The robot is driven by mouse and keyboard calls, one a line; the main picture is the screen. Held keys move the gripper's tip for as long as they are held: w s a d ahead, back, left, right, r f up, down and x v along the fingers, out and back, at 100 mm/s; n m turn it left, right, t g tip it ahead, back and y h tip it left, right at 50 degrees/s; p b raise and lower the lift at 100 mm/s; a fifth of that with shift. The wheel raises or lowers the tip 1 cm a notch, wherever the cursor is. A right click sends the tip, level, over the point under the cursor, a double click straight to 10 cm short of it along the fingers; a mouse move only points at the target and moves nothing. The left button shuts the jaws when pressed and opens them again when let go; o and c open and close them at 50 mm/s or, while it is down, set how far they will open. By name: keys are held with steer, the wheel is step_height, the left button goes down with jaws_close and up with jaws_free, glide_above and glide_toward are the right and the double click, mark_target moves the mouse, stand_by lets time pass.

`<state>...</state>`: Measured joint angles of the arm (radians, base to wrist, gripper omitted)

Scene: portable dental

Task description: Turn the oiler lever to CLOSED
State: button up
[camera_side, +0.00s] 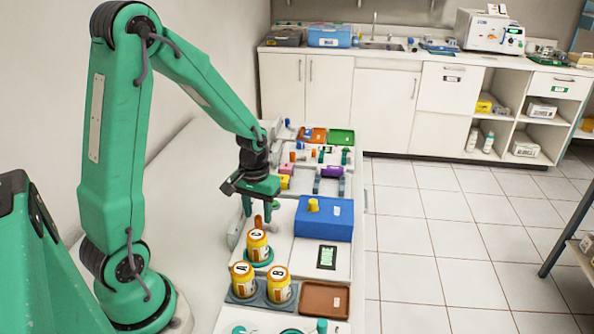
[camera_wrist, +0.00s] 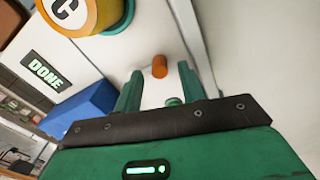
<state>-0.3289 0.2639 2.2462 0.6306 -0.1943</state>
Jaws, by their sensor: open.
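My gripper (camera_side: 260,209) is open and points down, just behind the bottle marked C in the side view. In the wrist view its two green fingers (camera_wrist: 159,88) stand apart. An orange peg (camera_wrist: 159,66) shows between and just beyond the fingertips, with clear gaps at its sides. It may be the oiler lever's handle; it also shows in the side view (camera_side: 258,221). A small green round part (camera_wrist: 173,101) sits between the fingers, nearer the palm in the picture. No OPEN or CLOSED marking can be read, so I cannot tell the lever's position.
Bottle C (camera_side: 257,244) stands on a green round base, close to my gripper. Bottles A (camera_side: 243,279) and B (camera_side: 278,285) stand in front. A blue box (camera_side: 324,218) and a DONE sign (camera_wrist: 48,72) lie to one side. Several small parts crowd the bench behind.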

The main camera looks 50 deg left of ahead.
mark_target(259, 219)
steer(key=shift+r, duration=3.6)
steer(key=s+d+r+m+t, duration=0.5)
steer(key=s+d+r+m, duration=0.1)
steer(key=s+d+r, duration=0.4)
steer(key=shift+d+r+t, duration=0.3)
steer(key=shift+d+r, duration=0.2)
steer(key=shift+r, duration=0.75)
steer(key=shift+w, duration=0.1)
